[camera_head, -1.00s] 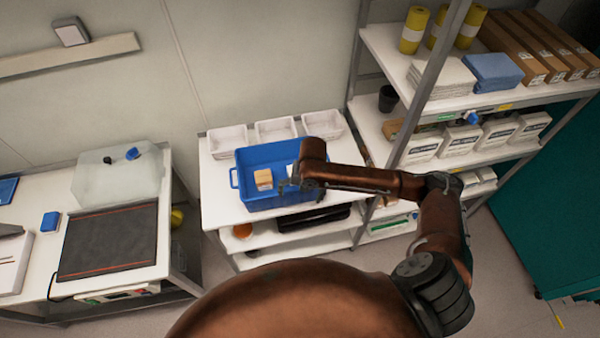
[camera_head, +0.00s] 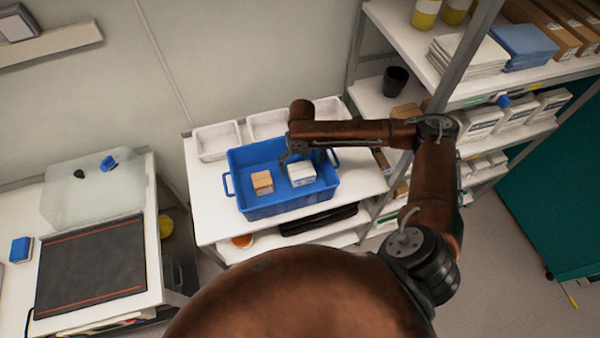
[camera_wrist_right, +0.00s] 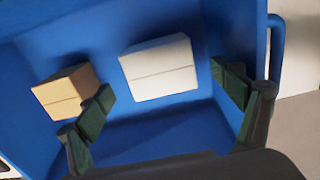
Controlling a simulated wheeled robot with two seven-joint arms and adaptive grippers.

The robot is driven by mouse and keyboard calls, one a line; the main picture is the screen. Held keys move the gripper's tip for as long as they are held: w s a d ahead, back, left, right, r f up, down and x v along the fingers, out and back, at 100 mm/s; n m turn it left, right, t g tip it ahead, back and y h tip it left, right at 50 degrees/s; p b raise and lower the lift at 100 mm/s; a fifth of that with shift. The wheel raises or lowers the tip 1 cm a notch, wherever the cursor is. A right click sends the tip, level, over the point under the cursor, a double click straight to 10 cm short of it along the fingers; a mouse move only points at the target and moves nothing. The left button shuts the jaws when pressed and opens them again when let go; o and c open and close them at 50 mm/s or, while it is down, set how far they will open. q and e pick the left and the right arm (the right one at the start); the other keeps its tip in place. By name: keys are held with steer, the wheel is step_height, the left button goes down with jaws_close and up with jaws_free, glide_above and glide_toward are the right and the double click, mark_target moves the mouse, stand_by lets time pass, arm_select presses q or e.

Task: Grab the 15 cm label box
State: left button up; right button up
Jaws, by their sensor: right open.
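A white box (camera_head: 301,174) and a smaller tan cardboard box (camera_head: 262,183) sit apart inside a blue crate (camera_head: 290,208) on a white table. I cannot read any size on either box. My right gripper (camera_head: 304,162) is open above the crate, over the white box. In the right wrist view, the open fingers (camera_wrist_right: 163,84) straddle the white box (camera_wrist_right: 158,68). The left finger overlaps the edge of the tan box (camera_wrist_right: 64,92). Neither box is held. My left gripper is not in view.
White trays (camera_head: 217,140) stand behind the crate. A shelving rack with a black cup (camera_head: 395,80) and white cartons (camera_head: 480,122) stands close on the right. A bench with a dark mat (camera_head: 92,265) is on the left, across a gap.

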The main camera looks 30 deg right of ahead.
mark_target(302, 169)
step_height(302, 169, down, 4)
steer(key=shift+r, duration=0.15)
steer(key=shift+f, duration=0.75)
steer(key=c, duration=1.3)
arm_select(q)
steer(key=shift+w+f, duration=0.2)
steer(key=shift+w, duration=0.35)
steer(key=shift+w, duration=0.1)
arm_select(e)
steer(key=shift+r, duration=0.1)
